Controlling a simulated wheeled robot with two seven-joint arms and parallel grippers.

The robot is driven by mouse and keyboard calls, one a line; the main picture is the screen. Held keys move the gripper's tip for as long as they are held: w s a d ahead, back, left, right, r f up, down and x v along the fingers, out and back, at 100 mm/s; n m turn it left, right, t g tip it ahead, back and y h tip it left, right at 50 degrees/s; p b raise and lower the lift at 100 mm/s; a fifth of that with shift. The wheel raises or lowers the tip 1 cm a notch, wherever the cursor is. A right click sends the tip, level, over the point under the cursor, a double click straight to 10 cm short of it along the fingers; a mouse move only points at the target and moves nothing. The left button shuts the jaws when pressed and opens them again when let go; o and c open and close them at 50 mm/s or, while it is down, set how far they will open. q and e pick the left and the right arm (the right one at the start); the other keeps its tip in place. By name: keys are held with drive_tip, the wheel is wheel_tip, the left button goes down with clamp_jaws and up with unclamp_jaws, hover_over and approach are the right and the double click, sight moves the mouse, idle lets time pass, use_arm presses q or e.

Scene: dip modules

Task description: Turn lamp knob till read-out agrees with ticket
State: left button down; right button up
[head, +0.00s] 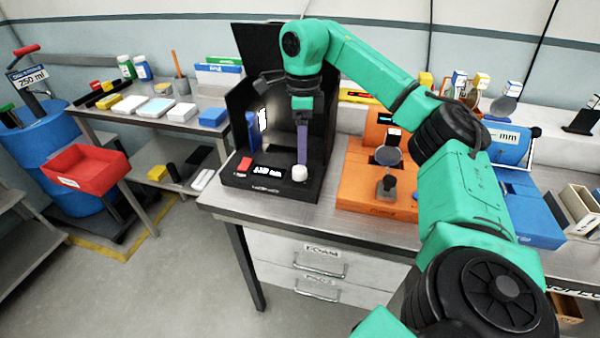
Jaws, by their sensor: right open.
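The black lamp unit (237,183) stands at the left end of the steel bench, with tall dark panels around its back and sides. Its lit read-out (268,172) shows white characters too small to read surely. A white round knob (299,174) sits at the front right of the unit. My right gripper (302,163) points down just above the knob, its purple finger close to the knob's top; contact cannot be told. It is open. My left gripper is out of view. I cannot make out a ticket for certain.
A side table (176,127) with small boxes is at the left. My right arm covers part of the bench.

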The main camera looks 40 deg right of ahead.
sight(299, 168)
drive_tip(key=f, duration=0.2)
drive_tip(key=shift+w+d+f, duration=0.1)
drive_tip(key=shift+w+f, duration=0.15)
drive_tip(key=shift+f, duration=0.15)
drive_tip(key=f, duration=0.3)
drive_tip(key=shift+w+f, duration=0.15)
drive_tip(key=shift+w, duration=0.2)
drive_tip(key=shift+s+a+f, duration=0.15)
drive_tip(key=shift+a+f, duration=0.1)
drive_tip(key=shift+s, duration=0.1)
drive_tip(key=shift+f, duration=0.1)
clamp_jaws()
use_arm(q)
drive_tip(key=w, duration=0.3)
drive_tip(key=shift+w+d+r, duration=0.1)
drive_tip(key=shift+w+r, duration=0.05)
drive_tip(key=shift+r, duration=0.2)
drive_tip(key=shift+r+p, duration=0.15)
drive_tip(key=shift+p, duration=0.15)
use_arm(e)
drive_tip(key=shift+m, duration=0.3)
